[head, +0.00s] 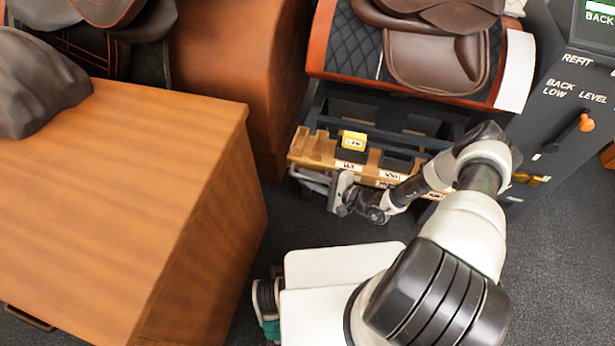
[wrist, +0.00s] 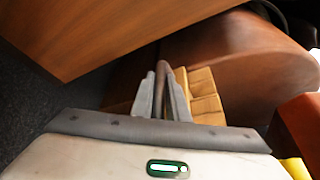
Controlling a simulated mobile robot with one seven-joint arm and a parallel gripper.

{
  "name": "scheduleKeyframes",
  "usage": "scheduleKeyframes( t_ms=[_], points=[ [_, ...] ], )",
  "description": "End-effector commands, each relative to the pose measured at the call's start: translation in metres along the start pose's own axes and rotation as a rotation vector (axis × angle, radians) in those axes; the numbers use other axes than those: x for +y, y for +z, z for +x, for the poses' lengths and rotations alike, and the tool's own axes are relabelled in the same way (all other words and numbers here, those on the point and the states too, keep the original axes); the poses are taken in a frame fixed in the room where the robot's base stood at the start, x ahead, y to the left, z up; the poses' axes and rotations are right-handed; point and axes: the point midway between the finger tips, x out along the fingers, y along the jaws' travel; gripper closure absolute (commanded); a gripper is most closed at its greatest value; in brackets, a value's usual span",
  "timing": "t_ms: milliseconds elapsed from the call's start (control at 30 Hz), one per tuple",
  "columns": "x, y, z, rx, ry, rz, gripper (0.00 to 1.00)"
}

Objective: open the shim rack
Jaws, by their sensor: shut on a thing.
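The shim rack (head: 310,150) is a wooden, drawer-like tray low under the saddle stand. Its front edge has white labels, and its compartments show from above. A yellow block (head: 354,141) and dark blocks sit in it. My gripper (head: 343,190) is at the rack's front, left of the middle. In the wrist view my gripper (wrist: 165,95) is shut on a dark brown bar (wrist: 166,78), which looks like the rack's handle. Wooden blocks or slots of the rack (wrist: 203,95) show just right of the fingers. The grip itself is hidden in the head view.
A wooden cabinet (head: 120,190) fills the left side. A brown saddle (head: 435,60) rests on the stand above the rack. A dark panel with an orange-knobbed lever (head: 586,123) stands at right.

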Motion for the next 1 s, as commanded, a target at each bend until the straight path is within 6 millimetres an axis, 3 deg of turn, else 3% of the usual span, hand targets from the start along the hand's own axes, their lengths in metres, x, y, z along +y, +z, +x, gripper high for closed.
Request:
scheduleKeyframes(
  t_ms=[467, 500, 600, 1000],
  points=[
    [-0.0001, -0.0011, -0.0009, 0.001, 0.0, -0.003, 1.0],
    [-0.0002, -0.0011, -0.0009, 0.001, 0.0, -0.003, 0.81],
    [-0.0002, -0.001, -0.0007, 0.001, 0.0, -0.002, 0.68],
    [-0.0013, -0.0008, -0.0091, 0.003, -0.001, -0.001, 0.68]
  ],
)
